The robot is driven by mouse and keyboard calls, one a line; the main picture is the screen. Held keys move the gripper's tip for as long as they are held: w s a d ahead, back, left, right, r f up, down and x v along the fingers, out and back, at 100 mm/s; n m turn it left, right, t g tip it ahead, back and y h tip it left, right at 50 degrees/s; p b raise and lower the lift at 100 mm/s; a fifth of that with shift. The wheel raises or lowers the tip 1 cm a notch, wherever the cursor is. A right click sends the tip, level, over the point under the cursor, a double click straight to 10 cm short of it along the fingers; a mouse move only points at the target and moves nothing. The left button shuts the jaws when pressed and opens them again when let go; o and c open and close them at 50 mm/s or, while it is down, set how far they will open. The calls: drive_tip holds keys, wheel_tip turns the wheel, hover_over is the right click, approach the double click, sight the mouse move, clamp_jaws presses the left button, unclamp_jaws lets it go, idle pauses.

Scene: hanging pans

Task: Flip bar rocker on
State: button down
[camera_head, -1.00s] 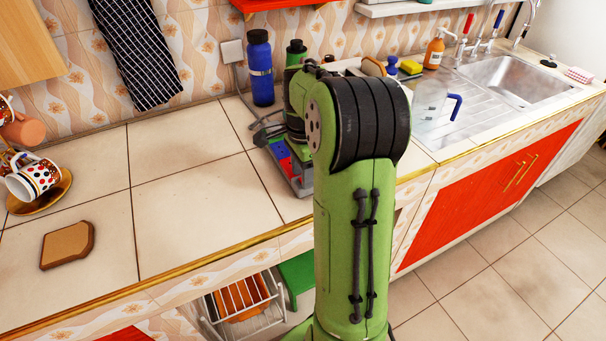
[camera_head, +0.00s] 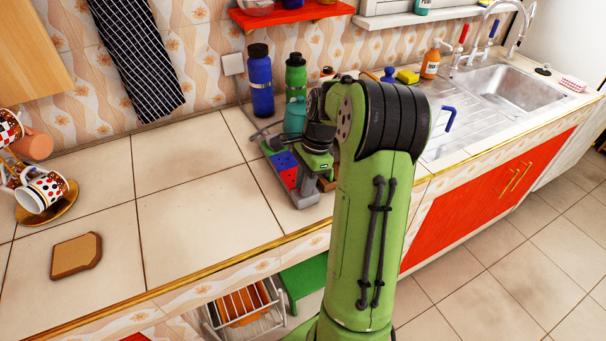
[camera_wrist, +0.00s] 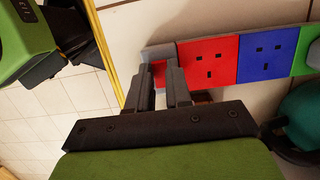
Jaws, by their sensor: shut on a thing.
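The bar is a grey power strip with red, blue and green socket blocks (camera_wrist: 265,58), and it also lies on the counter in the head view (camera_head: 281,172). A small red rocker (camera_wrist: 158,70) sits at its grey end, beside the red socket block. My gripper (camera_wrist: 163,66) reaches to that end in the wrist view. Its fingers stand on either side of the rocker, shut on it, and partly cover it. How far the rocker is tilted cannot be told. In the head view my arm hides the fingertips.
A blue bottle (camera_head: 260,82), a green bottle (camera_head: 296,75) and a teal object (camera_head: 294,117) stand behind the strip. A grey cable (camera_head: 268,130) runs to the wall socket. A bread slice (camera_head: 76,256) lies left. The counter between is clear.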

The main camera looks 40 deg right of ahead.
idle(0.3)
drive_tip(key=c, duration=1)
unclamp_jaws()
drive_tip(key=shift+c, duration=0.2)
drive_tip(key=shift+r, duration=0.1)
drive_tip(key=p+v, duration=0.6)
drive_tip(key=v, duration=0.9)
drive_tip(key=shift+s+d+r, duration=0.2)
drive_tip(key=shift+d+r, duration=0.05)
